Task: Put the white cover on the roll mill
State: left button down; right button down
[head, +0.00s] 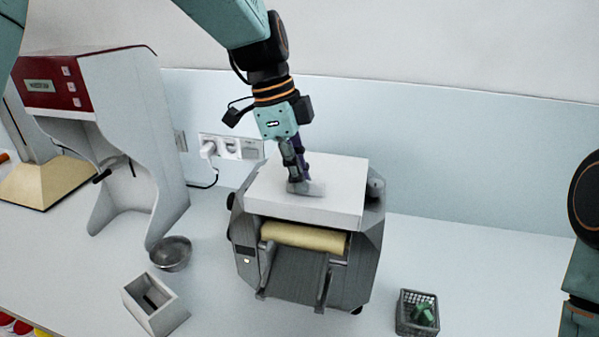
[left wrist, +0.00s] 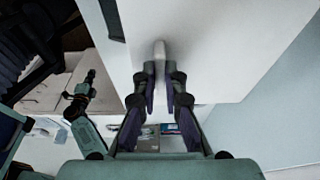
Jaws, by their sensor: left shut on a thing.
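The white cover (head: 335,188) is a flat white slab with a small raised grip (left wrist: 160,54) on top. It lies over the top of the grey roll mill (head: 362,262), looking about level. I cannot tell whether it is fully seated. The mill's pale roller (head: 305,238) shows below the cover's front edge. My left gripper (head: 299,184) points down at the cover and is shut on its grip. The left wrist view shows both fingers (left wrist: 160,72) on either side of the grip. My right arm shows at the right edge of the head view; its gripper is not clearly seen.
A red and white machine (head: 125,130) stands at left. A metal bowl (head: 171,253) and an open grey box (head: 155,305) are left of the mill. A dark basket (head: 405,325) with green pieces is at front right. A wall socket (head: 230,147) is behind.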

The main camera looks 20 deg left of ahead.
pick_arm(q)
jog(key=shift+f, duration=0.15)
jog(key=c, duration=1.4)
grip_release()
jog(key=shift+o, duration=0.2)
jog(key=v, duration=1.2)
jog(key=shift+a+f, duration=0.1)
